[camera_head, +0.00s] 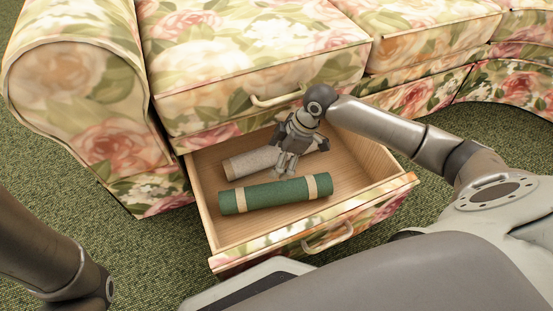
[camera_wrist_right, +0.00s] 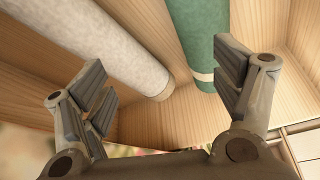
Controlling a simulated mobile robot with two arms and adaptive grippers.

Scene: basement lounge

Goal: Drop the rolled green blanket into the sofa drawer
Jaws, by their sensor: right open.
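The rolled green blanket (camera_head: 275,195), with two beige bands, lies inside the open sofa drawer (camera_head: 370,190), toward its front. A grey-beige roll (camera_head: 245,163) lies behind it in the drawer, partly hidden by my right gripper (camera_head: 288,168). My right gripper is open and over the drawer. In the right wrist view, the green blanket (camera_wrist_right: 198,40) and the grey roll (camera_wrist_right: 95,40) lie on the wooden drawer floor (camera_wrist_right: 165,125) beyond the spread fingers (camera_wrist_right: 165,95), and nothing is held. Of my left arm only a link shows at the left edge; its gripper is out of view.
The floral sofa (camera_head: 250,60) stands behind and above the drawer, with its armrest (camera_head: 75,100) at left. A handle (camera_head: 327,237) sits on the drawer front, and another handle (camera_head: 275,99) on the sofa front above. The right part of the drawer floor is bare. Green carpet surrounds it.

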